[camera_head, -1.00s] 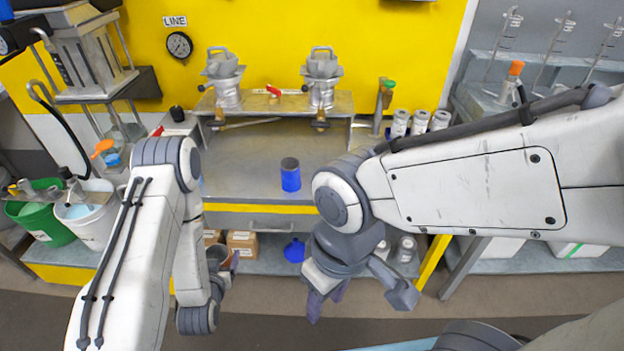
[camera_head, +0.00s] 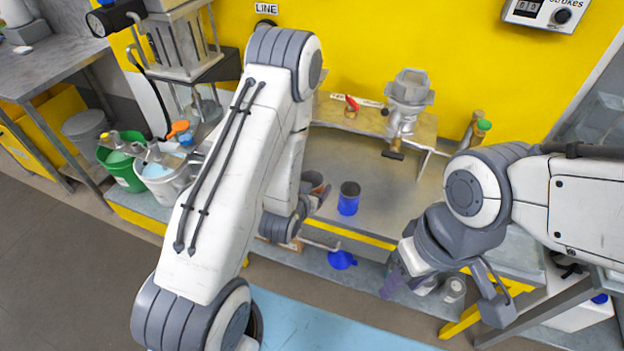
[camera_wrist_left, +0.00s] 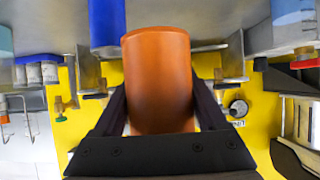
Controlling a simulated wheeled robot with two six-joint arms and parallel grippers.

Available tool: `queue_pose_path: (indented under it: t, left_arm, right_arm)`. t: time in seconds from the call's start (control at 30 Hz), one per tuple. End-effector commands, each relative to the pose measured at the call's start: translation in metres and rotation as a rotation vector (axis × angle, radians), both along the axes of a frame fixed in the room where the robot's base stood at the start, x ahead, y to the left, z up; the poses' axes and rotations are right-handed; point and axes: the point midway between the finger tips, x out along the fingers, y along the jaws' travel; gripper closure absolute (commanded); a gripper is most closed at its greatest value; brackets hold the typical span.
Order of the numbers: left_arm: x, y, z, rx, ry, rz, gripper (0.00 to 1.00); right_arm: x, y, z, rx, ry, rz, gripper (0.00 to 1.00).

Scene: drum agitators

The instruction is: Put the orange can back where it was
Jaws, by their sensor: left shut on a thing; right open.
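The orange can (camera_wrist_left: 158,80) is held between the two dark fingers of my left gripper (camera_wrist_left: 160,105) in the left wrist view. In the head view, my left gripper (camera_head: 306,204) is near the front edge of the workbench (camera_head: 390,185), and only a small brownish part of the can (camera_head: 314,181) shows behind my left arm. A blue can (camera_head: 349,199) stands upright on the bench, just right of my left gripper. My right gripper (camera_head: 440,291) is open and empty in front of the bench. The bench surface behind my left arm is hidden.
A metal pump-like fitting (camera_head: 409,95) stands on the raised shelf at the back. A green bucket (camera_head: 120,165) and a white bucket (camera_head: 168,180) are at the left. A blue funnel (camera_head: 342,260) lies on the lower shelf. Bench space right of the blue can is clear.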

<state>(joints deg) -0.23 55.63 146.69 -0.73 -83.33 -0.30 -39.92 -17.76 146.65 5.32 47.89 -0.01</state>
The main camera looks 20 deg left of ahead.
Motion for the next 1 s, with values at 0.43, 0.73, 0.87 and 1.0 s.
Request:
queue_pose_path:
  t: [0.43, 0.73, 0.87, 1.0]
  left_arm:
    - [0.031, 0.004, -0.019, 0.001, -0.001, -0.015, 0.87]
    - [0.077, 0.03, -0.05, 0.0, -0.002, -0.015, 0.87]
    - [0.094, 0.04, -0.063, 0.001, -0.002, -0.015, 0.87]
    - [0.102, 0.045, -0.07, 0.001, -0.001, -0.015, 0.87]
  right_arm:
    - [0.0, 0.0, -0.048, -0.001, 0.002, 0.0, 0.54]
    - [0.0, 0.0, -0.036, 0.0, 0.0, 0.0, 0.54]
    - [0.0, 0.0, -0.033, 0.0, 0.0, 0.0, 0.54]
    - [0.0, 0.0, -0.032, -0.001, 0.001, 0.0, 0.54]
